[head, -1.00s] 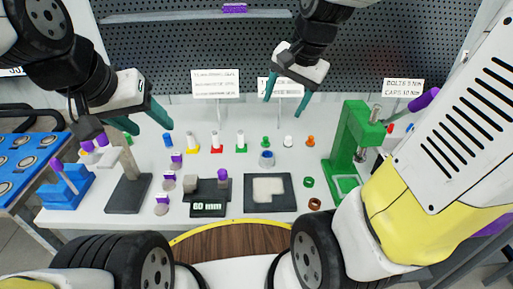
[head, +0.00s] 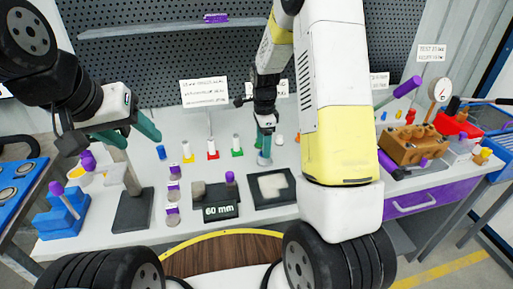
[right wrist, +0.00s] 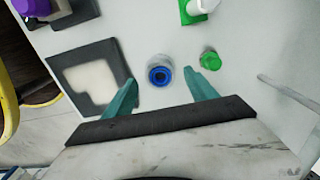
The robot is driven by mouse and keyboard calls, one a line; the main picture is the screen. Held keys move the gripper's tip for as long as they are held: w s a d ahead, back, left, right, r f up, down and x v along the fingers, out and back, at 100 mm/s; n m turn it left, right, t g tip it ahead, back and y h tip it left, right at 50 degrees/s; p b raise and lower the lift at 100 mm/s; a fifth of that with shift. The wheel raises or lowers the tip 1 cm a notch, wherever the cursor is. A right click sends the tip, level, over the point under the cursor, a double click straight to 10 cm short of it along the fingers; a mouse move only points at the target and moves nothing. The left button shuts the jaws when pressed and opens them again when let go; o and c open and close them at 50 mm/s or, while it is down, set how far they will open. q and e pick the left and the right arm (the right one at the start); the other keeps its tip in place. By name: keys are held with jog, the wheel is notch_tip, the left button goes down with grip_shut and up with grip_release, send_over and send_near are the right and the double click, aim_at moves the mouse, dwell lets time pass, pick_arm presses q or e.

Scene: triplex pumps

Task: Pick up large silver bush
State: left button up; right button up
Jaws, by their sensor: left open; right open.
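The silver bush (head: 263,160), a short grey cylinder with a blue ring, stands upright on the white table. In the right wrist view the bush (right wrist: 159,66) shows from above, with a dark hole inside its blue ring. My right gripper (head: 265,139) is open above the bush. In the right wrist view its teal fingers lie on either side of the bush, with a gap on each side; I cannot tell how high the tips are above the table. My left gripper (head: 130,133) is open and empty over the left part of the table.
A green ring part (right wrist: 209,61) stands close to the right finger. A dark square tray (right wrist: 60,63) with a pale inset lies near the left finger. A black block marked 60 mm (head: 213,211) is left of the tray. My right arm hides part of the table.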

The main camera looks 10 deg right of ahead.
jog(key=f, duration=0.4)
jog(key=shift+d+f, duration=0.3)
jog(key=shift+f, duration=0.1)
grip_shut()
jog(key=shift+r, duration=0.1)
